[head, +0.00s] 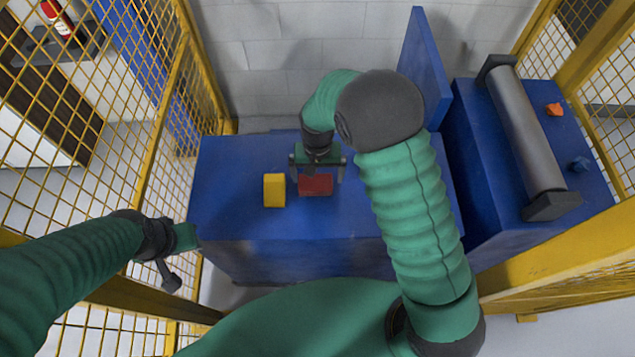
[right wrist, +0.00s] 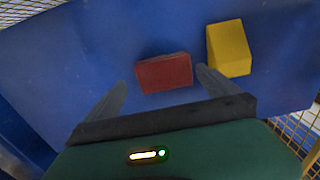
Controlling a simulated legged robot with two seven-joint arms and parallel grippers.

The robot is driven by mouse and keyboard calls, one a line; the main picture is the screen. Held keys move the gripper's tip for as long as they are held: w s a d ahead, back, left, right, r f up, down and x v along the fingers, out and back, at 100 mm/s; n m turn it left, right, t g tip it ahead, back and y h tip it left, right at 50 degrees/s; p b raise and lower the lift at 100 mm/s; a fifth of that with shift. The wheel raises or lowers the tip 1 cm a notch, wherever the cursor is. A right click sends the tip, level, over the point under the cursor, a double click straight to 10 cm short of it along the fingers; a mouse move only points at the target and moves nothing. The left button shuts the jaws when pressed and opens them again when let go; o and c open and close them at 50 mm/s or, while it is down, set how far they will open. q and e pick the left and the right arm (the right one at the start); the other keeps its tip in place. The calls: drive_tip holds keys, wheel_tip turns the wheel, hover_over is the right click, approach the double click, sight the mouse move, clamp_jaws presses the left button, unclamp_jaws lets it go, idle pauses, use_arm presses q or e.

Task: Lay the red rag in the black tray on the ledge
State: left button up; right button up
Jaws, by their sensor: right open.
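A red block-shaped item (head: 316,185) lies on the blue table; it looks like a rigid block, not a rag. My right gripper (head: 318,176) is open above it, pointing down, with a finger toward each side. In the right wrist view the red block (right wrist: 164,73) lies just beyond and between the open fingertips (right wrist: 162,82), with gaps at both sides. My left gripper (head: 172,262) hangs by the table's left edge; its jaw opening cannot be made out. A dark flat thing (head: 50,48) stands on a pale ledge outside the mesh; I cannot tell if it is a tray.
The blue table (head: 230,160) is otherwise mostly clear. A blue unit with a grey roller (head: 525,125) stands right. Yellow mesh fencing (head: 160,130) encloses the sides.

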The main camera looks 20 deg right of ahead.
sight(314, 186)
drive_tip(key=shift+f, duration=0.5)
drive_tip(key=f, duration=0.2)
drive_tip(key=a+f, duration=0.1)
drive_tip(key=f, duration=0.1)
drive_tip(key=shift+s+a+f, duration=0.15)
drive_tip(key=shift+f, duration=0.1)
drive_tip(key=shift+w+d+f, duration=0.2)
drive_tip(key=shift+f, duration=0.05)
drive_tip(key=shift+d, duration=0.15)
drive_tip(key=shift+c, duration=0.3)
drive_tip(key=shift+s+d, duration=0.1)
drive_tip(key=shift+d, duration=0.05)
drive_tip(key=c, duration=0.5)
drive_tip(key=shift+r, duration=0.1)
drive_tip(key=c, duration=0.5)
drive_tip(key=shift+a, duration=0.35)
drive_tip(key=shift+c, duration=0.7)
